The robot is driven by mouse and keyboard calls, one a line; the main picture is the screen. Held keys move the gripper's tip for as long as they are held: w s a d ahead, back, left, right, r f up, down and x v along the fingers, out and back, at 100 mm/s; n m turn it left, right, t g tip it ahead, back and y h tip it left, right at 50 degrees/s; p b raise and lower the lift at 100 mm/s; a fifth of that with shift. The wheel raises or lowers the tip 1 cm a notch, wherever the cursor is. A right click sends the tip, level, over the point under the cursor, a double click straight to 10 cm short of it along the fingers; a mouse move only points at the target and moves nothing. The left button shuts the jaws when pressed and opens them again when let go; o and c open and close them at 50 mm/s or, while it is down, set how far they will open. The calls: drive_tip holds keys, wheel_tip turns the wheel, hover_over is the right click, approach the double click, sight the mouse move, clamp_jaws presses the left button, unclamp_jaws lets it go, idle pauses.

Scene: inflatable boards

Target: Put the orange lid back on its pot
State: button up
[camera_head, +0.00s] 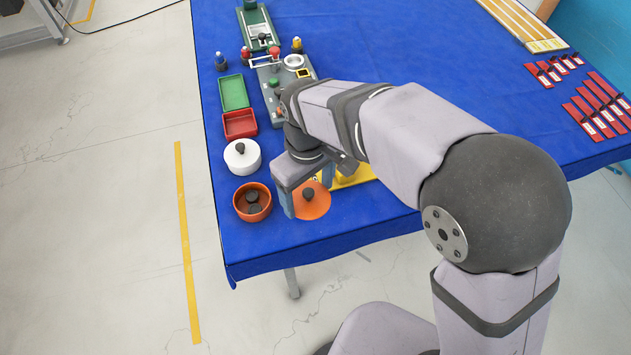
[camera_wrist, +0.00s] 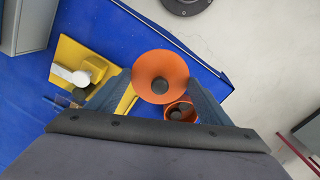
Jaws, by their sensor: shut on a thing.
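The orange lid (camera_head: 316,208) is a round disc with a dark knob on top. My gripper (camera_head: 306,192) is shut on the lid's rim, with one finger at each side. In the wrist view the lid (camera_wrist: 160,66) sits between the two fingertips (camera_wrist: 160,76), knob towards the camera. The open orange pot (camera_head: 240,208) stands on the blue table left of the lid in the head view, with dark round pieces inside. In the wrist view the pot (camera_wrist: 172,105) shows just below the lid, partly covered by it. The lid's height above the table is hard to tell.
A white lidded pot (camera_head: 235,165) stands behind the orange pot, with red (camera_head: 240,124) and green (camera_head: 233,92) trays beyond. A yellow object (camera_head: 352,178) lies right of the gripper. The blue table's (camera_head: 285,243) front edge is close.

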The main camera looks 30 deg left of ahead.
sight(298, 209)
drive_tip(key=s+p, duration=0.1)
drive_tip(key=s, duration=0.1)
drive_tip(key=s+a+n+p, duration=0.1)
drive_tip(key=shift+s+f+p, duration=0.1)
drive_tip(key=shift+f+p, duration=0.25)
drive_tip(key=a+m+p, duration=0.1)
drive_tip(key=a+p, duration=0.2)
drive_tip(key=a, duration=1)
drive_tip(key=shift+r+m, duration=0.3)
drive_tip(key=shift+r, duration=0.1)
drive_tip(key=shift+f, duration=0.15)
drive_tip(key=shift+f+b, duration=2.15)
drive_tip(key=shift+f, duration=1.05)
